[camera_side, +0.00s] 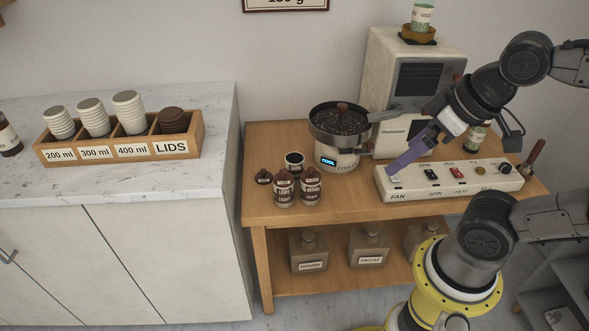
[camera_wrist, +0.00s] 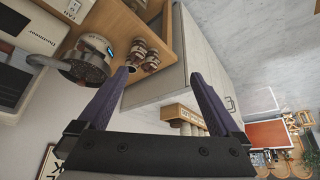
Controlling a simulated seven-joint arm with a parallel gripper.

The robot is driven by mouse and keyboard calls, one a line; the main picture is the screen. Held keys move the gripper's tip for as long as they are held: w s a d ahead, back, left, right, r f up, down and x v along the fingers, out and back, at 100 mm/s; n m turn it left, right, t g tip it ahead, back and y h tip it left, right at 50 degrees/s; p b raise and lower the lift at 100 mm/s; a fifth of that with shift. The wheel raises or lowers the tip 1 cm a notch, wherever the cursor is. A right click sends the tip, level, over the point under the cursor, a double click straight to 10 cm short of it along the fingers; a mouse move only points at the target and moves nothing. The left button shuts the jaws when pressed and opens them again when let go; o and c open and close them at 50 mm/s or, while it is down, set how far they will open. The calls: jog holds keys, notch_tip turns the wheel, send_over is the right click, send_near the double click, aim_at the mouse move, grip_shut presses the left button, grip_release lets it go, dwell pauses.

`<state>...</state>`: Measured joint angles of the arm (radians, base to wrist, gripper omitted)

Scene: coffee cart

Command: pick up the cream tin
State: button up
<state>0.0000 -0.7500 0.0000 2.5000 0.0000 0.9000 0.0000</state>
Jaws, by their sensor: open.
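A small cream tin (camera_side: 294,161) with a dark open top stands on the wooden cart, behind the brown-capped jars and left of the roaster. In the wrist view a small round thing with a dark top, probably this tin (camera_wrist: 131,67), shows right beside the left fingertip, partly hidden by it. My gripper (camera_side: 392,169) is over the left end of the control panel, to the right of the tin and well apart from it. In the wrist view my gripper (camera_wrist: 160,76) has its purple fingers spread wide, with nothing held between them.
Several brown-capped jars (camera_side: 283,190) stand close in front of the tin. The roaster (camera_side: 340,130) with its pan is between the tin and my gripper. The switch panel (camera_side: 450,180) lies below my gripper. A cup rack (camera_side: 120,151) is on the left counter. The cart's front left is clear.

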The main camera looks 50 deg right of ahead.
jog(key=w+r+m, duration=0.7)
jog(key=w+m, duration=0.1)
jog(key=w, duration=0.1)
jog(key=m+g, duration=0.4)
jog(key=m, duration=0.5)
send_over(295, 170)
jog(key=w, duration=0.2)
notch_tip(295, 170, down, 14)
jog(key=shift+m+g, duration=0.3)
jog(key=shift+g, duration=0.5)
jog(key=shift+w+d+f, duration=0.1)
jog(key=shift+d+f, duration=0.4)
jog(key=shift+f, duration=3.5)
jog(key=shift+w+d+f, duration=0.1)
jog(key=shift+d+f, duration=0.4)
jog(key=shift+f, duration=3.45)
jog(key=shift+w+d+f, duration=0.1)
jog(key=shift+d+f, duration=0.4)
jog(key=shift+f, duration=3.5)
grip_shut()
